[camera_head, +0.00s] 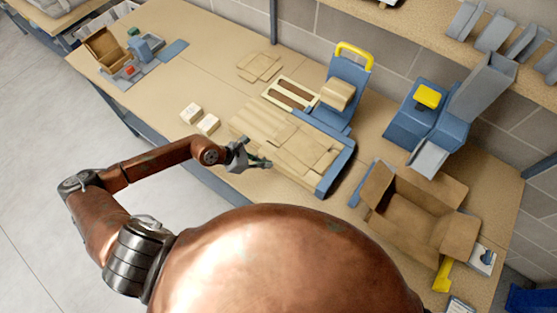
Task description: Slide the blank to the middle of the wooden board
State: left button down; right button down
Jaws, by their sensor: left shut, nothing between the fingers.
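The blank (303,152), a flat tan cardboard sheet with flaps, lies on the wooden board (252,118). It sits toward the board's right end, close to a blue raised edge (338,172). The board's slats show bare to the left of the blank. My left gripper (262,162) is shut and empty at the near edge of the board, left of the blank. Whether its fingertips touch the board or blank I cannot tell. My right gripper is not in view.
An open cardboard box (412,208) stands to the right. A blue press with a yellow handle (353,55) stands behind the board. Two small white boxes (200,118) lie left of it. A blue dispenser (427,115) stands back right.

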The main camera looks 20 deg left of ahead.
aim_at(289, 162)
pick_arm(q)
jog(key=d, duration=0.1)
jog(key=w+d+p, duration=0.1)
jog(key=w+d, duration=0.1)
jog(key=d, duration=0.1)
jog(key=shift+w+f+p, duration=0.2)
jog(key=shift+f+p, duration=0.15)
jog(key=shift+w+d, duration=0.3)
jog(key=shift+d, duration=0.2)
jog(key=shift+w+d, duration=0.25)
jog(key=shift+d, duration=0.2)
jog(key=shift+a, duration=0.1)
